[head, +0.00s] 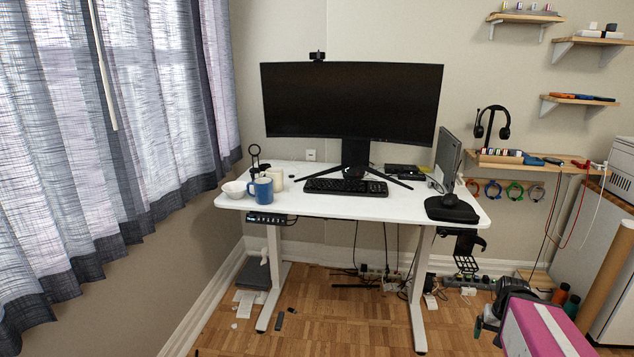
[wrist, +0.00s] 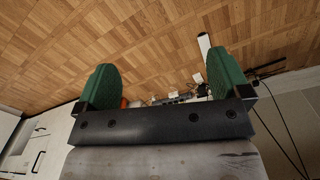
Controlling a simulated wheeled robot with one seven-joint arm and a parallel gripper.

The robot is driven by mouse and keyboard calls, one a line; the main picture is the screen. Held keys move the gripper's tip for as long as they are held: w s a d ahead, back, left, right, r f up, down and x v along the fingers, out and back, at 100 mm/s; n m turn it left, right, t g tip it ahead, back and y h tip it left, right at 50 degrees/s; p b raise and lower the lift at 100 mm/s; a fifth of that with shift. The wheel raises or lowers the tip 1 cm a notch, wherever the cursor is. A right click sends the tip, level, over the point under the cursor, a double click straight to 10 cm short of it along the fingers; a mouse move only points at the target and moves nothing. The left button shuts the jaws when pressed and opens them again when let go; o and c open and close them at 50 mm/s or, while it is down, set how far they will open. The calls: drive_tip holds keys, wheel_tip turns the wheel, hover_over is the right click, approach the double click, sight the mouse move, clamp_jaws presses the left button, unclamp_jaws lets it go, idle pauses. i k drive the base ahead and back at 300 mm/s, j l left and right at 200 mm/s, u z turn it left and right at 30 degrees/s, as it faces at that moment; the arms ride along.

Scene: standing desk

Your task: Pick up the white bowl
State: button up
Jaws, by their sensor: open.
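The white bowl (head: 234,189) stands upright at the left front corner of the white standing desk (head: 330,204). A blue mug (head: 262,190) stands close to its right. The bowl does not show in the wrist view. My gripper (wrist: 161,62) shows in the wrist view with two green fingers spread wide apart. Nothing is between them but a view of the wooden floor and some clutter.
A cream mug (head: 276,179) and a black stand (head: 256,158) are near the blue mug. A keyboard (head: 345,187) and a wide monitor (head: 352,103) take the desk's middle. A curtain (head: 140,120) hangs at left. The floor (head: 345,318) before the desk is mostly clear.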

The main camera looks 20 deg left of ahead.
sight(235, 189)
drive_tip(key=u, duration=1.95)
